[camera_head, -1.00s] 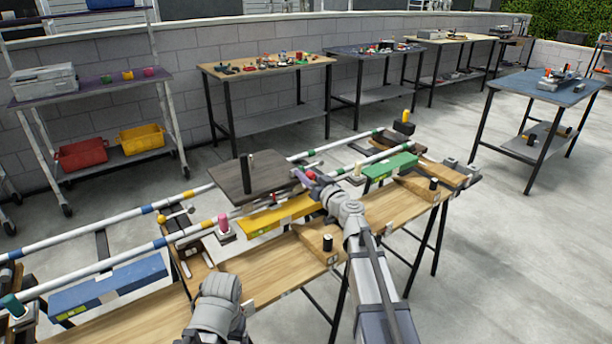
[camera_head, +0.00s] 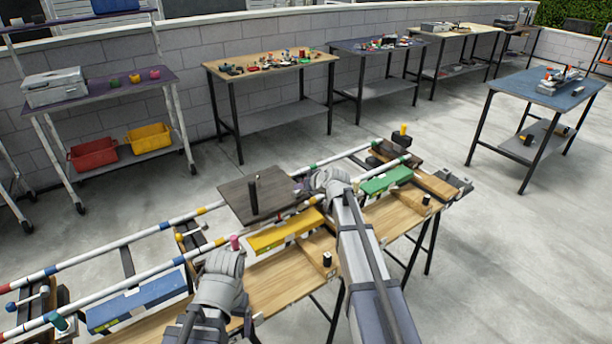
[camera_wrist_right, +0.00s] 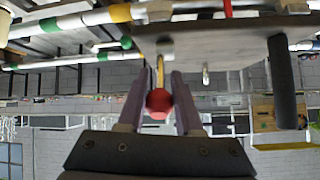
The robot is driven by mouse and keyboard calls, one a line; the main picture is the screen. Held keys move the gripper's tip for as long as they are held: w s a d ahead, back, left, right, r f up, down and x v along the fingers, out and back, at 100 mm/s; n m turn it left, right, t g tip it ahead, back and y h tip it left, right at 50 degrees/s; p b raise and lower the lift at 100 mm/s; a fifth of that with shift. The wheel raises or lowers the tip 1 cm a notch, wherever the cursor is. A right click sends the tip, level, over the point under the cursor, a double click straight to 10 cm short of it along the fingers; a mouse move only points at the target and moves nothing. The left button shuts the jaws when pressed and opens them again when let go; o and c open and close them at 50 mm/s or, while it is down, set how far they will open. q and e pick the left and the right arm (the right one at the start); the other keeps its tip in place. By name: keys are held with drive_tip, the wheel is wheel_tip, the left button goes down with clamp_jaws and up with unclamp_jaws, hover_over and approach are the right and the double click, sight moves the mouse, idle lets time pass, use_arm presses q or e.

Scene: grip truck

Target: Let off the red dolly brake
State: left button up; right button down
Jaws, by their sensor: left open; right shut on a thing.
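The dolly shows in the head view as a dark flat platform (camera_head: 236,200) with a black upright post, resting on the striped rails. In the right wrist view its pale side (camera_wrist_right: 225,40) runs across the top. The red brake knob (camera_wrist_right: 159,101) sits on a thin brass-coloured stem beside the dolly. My right gripper (camera_wrist_right: 160,98) is shut on this knob, one purple finger on each side. In the head view my right gripper (camera_head: 322,183) is at the dolly's right edge, and its wrist hides the knob. My left gripper (camera_head: 222,263) is open and empty in front of the rails; its fingertips are hard to make out.
A yellow block (camera_head: 285,232) and a green block (camera_head: 387,180) sit near the front rail. A blue block (camera_head: 135,302) lies left. A pink knob (camera_head: 235,242) stands close to my left gripper. The wooden bench (camera_head: 285,280) spans the front; open floor lies to the right.

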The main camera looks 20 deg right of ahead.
drive_tip(key=g+p, duration=0.1)
drive_tip(key=w+r+g+p, duration=0.1)
drive_tip(key=p, duration=0.1)
drive_tip(key=w+g+h+p, duration=0.1)
drive_tip(key=shift+w+a+r, duration=0.15)
drive_tip(key=shift+a+r, duration=0.05)
drive_tip(key=shift+a, duration=0.1)
drive_tip(key=shift+w+a+f+g+h+p, duration=0.15)
drive_tip(key=shift+w+g+h+p, duration=0.15)
drive_tip(key=shift+g+p, duration=0.65)
use_arm(q)
wheel_tip(320, 180, up, 8)
drive_tip(key=shift+p, duration=0.3)
use_arm(e)
drive_tip(key=shift+w+g, duration=0.15)
drive_tip(key=shift+g, duration=0.3)
drive_tip(key=shift+f, duration=0.1)
drive_tip(key=c, duration=0.7)
unclamp_jaws()
drive_tip(key=shift+o, duration=0.2)
use_arm(q)
drive_tip(key=shift+r, duration=0.2)
